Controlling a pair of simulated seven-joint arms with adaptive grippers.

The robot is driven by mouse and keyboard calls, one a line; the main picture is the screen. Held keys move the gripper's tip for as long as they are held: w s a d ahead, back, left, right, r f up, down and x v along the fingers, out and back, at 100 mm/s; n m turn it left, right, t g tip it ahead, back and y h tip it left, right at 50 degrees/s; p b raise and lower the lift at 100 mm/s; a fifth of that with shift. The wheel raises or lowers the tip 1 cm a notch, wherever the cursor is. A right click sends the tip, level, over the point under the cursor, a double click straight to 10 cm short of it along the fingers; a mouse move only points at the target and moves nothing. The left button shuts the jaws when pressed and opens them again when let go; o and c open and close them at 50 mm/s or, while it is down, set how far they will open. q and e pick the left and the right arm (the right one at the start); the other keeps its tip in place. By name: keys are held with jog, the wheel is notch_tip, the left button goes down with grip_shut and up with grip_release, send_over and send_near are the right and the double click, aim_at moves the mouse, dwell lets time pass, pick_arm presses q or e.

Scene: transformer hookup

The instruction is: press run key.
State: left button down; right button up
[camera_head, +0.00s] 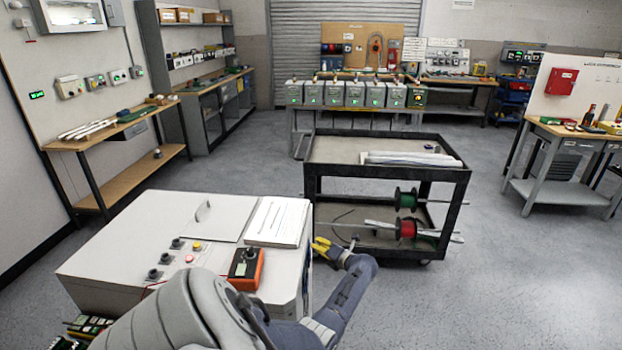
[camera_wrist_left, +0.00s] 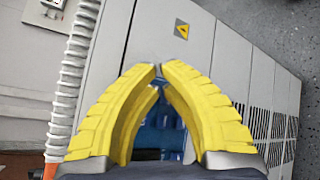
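A light grey cabinet (camera_head: 130,240) stands at lower left in the head view. No label is readable, so I cannot tell which is the run key. My left gripper (camera_head: 324,247) is beside the cabinet's right side, away from the buttons. Its yellow fingers (camera_wrist_left: 160,68) meet at the tips in the left wrist view, with nothing between them. My right gripper is not in view.
White sheets (camera_head: 277,222) lie on the cabinet top. A black cart (camera_head: 315,178) with wire spools (camera_head: 406,229) stands just behind my left gripper. The left wrist view shows a grey panel with a warning sign (camera_wrist_left: 181,29) and a ribbed hose (camera_wrist_left: 72,75). Floor at right is clear.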

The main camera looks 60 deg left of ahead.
pick_arm(q)
jog(key=shift+w, duration=0.1)
dwell(0.4)
jog(key=shift+w+d, duration=0.45)
jog(key=shift+w, duration=0.05)
jog(key=shift+w+d, duration=0.8)
jog(key=shift+w, duration=0.2)
jog(key=shift+w+d, duration=0.8)
jog(key=shift+w, duration=0.15)
